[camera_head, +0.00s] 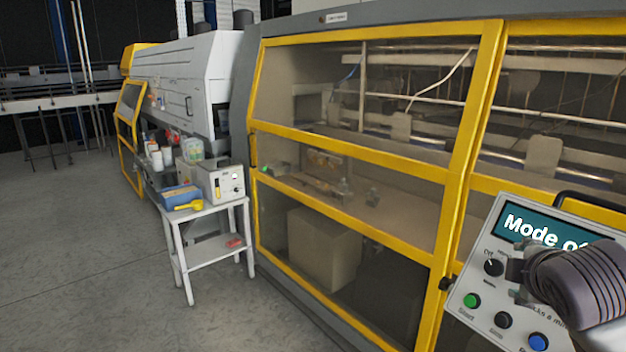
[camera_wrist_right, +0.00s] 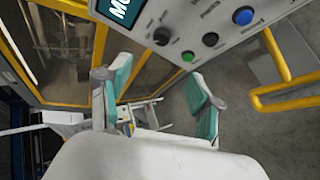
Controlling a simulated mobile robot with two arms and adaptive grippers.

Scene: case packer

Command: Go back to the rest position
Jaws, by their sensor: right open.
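My right gripper (camera_wrist_right: 158,92) shows in the right wrist view with its two teal-padded fingers spread apart and nothing between them. In the head view my right arm comes in at the right edge, in front of a grey control panel (camera_head: 480,262). The panel has a screen reading "Mode o…", a black knob (camera_head: 493,267), a green button (camera_head: 471,300), a black button (camera_head: 503,320) and a blue button (camera_head: 538,342). My arm hides part of it. The panel also shows at the top of the right wrist view (camera_wrist_right: 185,22), beyond the fingers. My left gripper is not in view.
A machine with yellow-framed clear doors (camera_head: 350,147) fills the middle and right. A small white cart (camera_head: 212,212) with a blue box and a device stands left of it. A yellow rail (camera_wrist_right: 285,100) is right of my fingers. Grey floor at the left is clear.

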